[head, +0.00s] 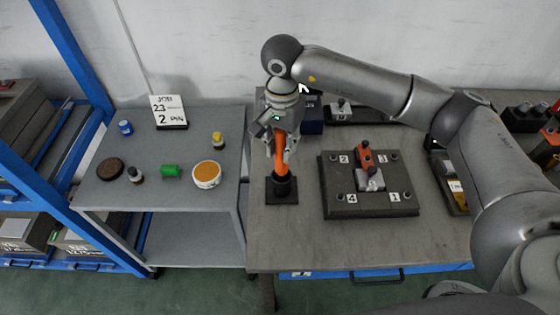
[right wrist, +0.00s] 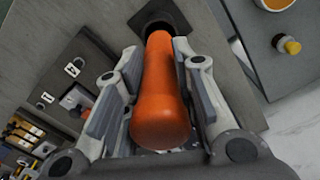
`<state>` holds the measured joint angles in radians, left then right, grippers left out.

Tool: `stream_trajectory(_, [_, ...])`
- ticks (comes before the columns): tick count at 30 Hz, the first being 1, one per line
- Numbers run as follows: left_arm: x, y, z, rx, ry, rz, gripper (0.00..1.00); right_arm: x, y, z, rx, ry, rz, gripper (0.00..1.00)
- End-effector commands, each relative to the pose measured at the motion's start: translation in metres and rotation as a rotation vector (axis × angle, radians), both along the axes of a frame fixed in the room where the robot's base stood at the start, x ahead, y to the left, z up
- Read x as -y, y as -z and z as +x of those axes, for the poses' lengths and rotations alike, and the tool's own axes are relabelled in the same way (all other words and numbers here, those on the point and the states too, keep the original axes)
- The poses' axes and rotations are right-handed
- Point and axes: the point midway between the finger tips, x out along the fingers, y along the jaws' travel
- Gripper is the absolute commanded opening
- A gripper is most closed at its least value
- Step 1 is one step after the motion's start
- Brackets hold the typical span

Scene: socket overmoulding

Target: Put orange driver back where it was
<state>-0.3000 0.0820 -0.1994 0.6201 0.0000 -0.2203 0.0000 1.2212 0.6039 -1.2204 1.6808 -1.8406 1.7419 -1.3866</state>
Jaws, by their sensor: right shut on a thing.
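The orange driver (head: 280,160) stands near the left edge of the workbench, with its lower end at a dark holder with a square base (head: 282,197). My right gripper (head: 281,150) is above the holder and shut on the driver's orange handle. In the right wrist view the orange driver (right wrist: 162,95) lies between the two fingers of my right gripper (right wrist: 160,100), and its far end meets the dark holder (right wrist: 160,22). Whether the driver is fully seated in the holder is hard to tell. My left gripper is not in view.
A dark fixture plate (head: 340,208) with numbered corners and an orange-topped clamp (head: 366,160) sits to the right. A grey side table (head: 130,200) on the left holds small jars, a green cylinder (head: 171,171) and a job card (head: 168,112). The bench front is clear.

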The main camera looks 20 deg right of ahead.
Motion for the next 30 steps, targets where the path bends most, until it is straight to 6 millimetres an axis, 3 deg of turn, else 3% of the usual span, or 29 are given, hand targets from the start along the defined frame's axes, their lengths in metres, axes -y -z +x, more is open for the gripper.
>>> stream_trajectory(5, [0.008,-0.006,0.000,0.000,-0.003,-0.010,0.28,0.000,0.013,0.001,0.001,0.001,0.001,0.00])
stream_trajectory(13, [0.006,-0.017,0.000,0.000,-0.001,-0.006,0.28,0.000,0.045,0.000,-0.001,0.000,0.001,0.00])
stream_trajectory(25, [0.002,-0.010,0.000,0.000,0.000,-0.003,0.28,0.000,0.053,0.001,0.003,-0.001,0.002,0.00])
stream_trajectory(26, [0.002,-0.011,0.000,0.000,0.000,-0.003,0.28,0.000,0.053,0.001,0.002,-0.001,0.001,0.28])
stream_trajectory(30, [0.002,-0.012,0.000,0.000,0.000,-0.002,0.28,0.000,0.052,0.000,0.001,0.000,0.000,0.46])
